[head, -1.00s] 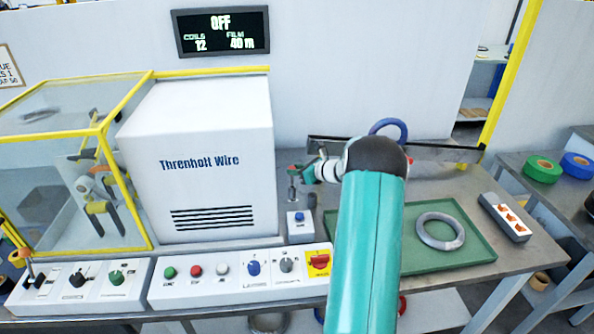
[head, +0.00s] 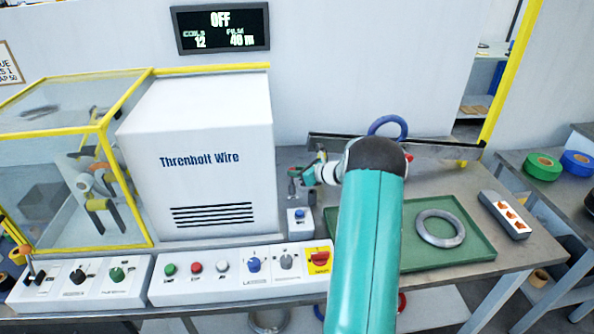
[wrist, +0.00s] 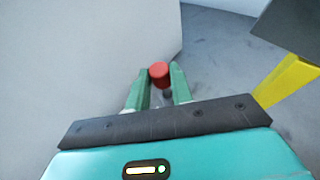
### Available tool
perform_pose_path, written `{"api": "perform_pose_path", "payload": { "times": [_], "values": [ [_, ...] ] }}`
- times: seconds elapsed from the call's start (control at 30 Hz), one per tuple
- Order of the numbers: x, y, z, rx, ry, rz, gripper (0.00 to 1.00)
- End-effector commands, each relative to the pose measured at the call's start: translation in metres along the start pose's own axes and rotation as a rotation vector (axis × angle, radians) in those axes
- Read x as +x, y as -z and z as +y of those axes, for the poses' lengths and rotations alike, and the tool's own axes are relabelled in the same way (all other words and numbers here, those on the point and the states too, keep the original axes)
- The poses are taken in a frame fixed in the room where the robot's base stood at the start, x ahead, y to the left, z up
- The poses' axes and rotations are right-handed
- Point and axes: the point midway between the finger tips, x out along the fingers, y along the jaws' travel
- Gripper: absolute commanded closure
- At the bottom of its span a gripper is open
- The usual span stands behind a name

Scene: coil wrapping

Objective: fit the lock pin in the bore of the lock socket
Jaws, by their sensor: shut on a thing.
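My gripper (wrist: 158,82) is shut on the lock pin, with a green finger on each side of its red head (wrist: 158,70). A little grey shows below the head, between the fingers. In the head view my gripper (head: 301,175) is just right of the white machine housing, and the red pin head (head: 293,170) shows small at its fingertips. A thin grey upright part shows below the fingertips, behind the small box with the blue button. I cannot tell whether this is the pin's shank or the lock socket, nor whether the pin is in the bore.
The white housing (head: 200,150) stands close on the left. A small box with a blue button (head: 299,221) stands in front of the gripper. A green tray (head: 470,257) with a grey coil (head: 440,228) lies to the right. A blue ring (head: 388,125) stands behind the arm.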

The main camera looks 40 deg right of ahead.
Motion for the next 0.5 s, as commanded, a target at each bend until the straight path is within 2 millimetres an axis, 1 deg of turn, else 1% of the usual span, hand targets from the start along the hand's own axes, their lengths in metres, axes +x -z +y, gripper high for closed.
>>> {"api": "perform_pose_path", "payload": {
  "times": [0.5],
  "values": [
    [0.0044, 0.0109, 0.0000, -0.001, 0.000, 0.000, 1.00]
  ]
}}
